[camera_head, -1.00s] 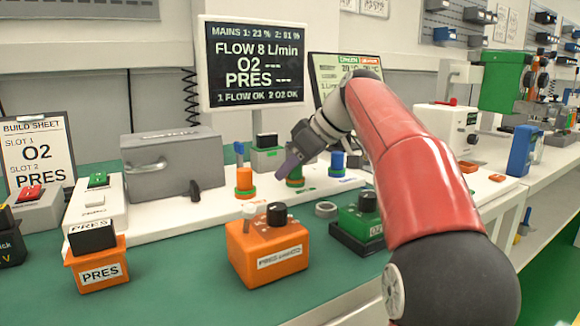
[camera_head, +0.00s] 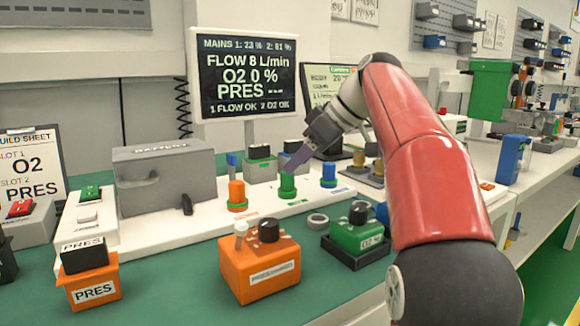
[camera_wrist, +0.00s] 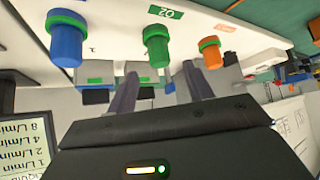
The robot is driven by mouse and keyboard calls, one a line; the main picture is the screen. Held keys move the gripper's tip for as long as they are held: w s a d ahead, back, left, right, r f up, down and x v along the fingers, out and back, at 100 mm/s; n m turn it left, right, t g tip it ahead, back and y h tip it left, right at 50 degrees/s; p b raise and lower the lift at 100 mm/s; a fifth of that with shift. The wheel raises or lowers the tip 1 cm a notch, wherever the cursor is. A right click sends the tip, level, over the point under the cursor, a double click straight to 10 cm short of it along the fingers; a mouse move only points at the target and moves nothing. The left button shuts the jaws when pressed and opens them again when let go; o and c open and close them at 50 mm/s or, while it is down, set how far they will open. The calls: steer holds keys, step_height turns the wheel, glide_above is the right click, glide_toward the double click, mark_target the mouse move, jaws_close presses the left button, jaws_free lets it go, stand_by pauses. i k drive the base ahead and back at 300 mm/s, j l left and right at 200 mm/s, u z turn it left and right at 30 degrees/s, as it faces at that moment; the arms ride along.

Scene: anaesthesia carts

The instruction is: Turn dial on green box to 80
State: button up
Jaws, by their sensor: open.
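The green box (camera_head: 352,240) stands on the green bench mat at centre right in the head view, with a black dial (camera_head: 358,213) on top and a white label on its front. The dial's setting is too small to read. My gripper (camera_head: 291,163) is open and empty, away from the box to its upper left, close to a green post (camera_head: 287,186) on the white panel. In the wrist view my two fingers (camera_wrist: 158,88) are apart, with the green post (camera_wrist: 158,48) beyond them and no contact clear. The green box is not seen there.
An orange box (camera_head: 258,272) with a black dial and a pale knob stands left of the green box. A grey ring (camera_head: 318,220) lies between them. Orange (camera_head: 237,194) and blue (camera_head: 328,176) posts flank the green one.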

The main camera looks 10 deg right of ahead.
mark_target(358, 215)
steer(key=k+l, duration=0.2)
steer(key=l, duration=0.2)
steer(key=k+l, duration=0.2)
steer(key=l, duration=0.2)
steer(key=k+l, duration=0.2)
steer(key=l, duration=0.2)
